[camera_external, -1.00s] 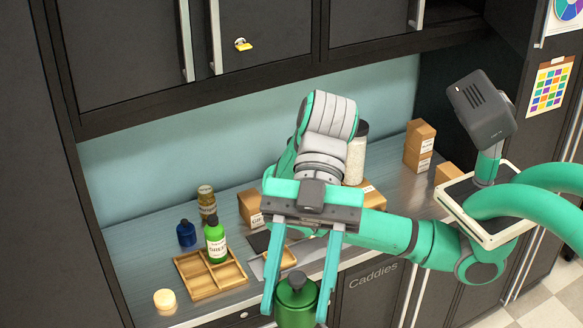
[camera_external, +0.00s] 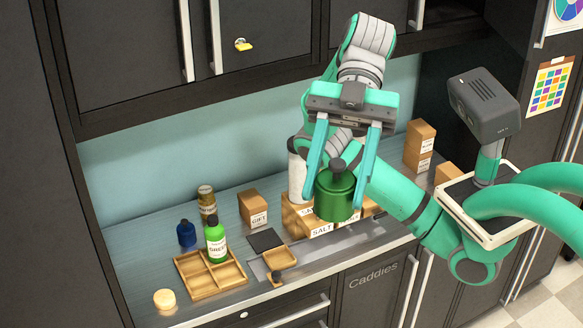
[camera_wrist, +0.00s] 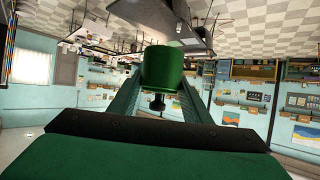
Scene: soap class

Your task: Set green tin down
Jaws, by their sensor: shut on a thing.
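The green tin (camera_external: 334,197) is a round dark green can with a knobbed lid. It is upright between the fingers of my gripper (camera_external: 338,180), which is shut on it. The tin (camera_wrist: 163,68) also shows between the fingers in the wrist view. What lies right under the tin cannot be told.
On the counter (camera_external: 225,290) are a wooden caddy (camera_external: 196,285) with a green bottle (camera_external: 216,240), a blue bottle (camera_external: 186,233), a brown jar (camera_external: 206,203), a GIFT box (camera_external: 252,208), a dark mat (camera_external: 265,240), a small wooden tray (camera_external: 279,258) and a pale round piece (camera_external: 164,299).

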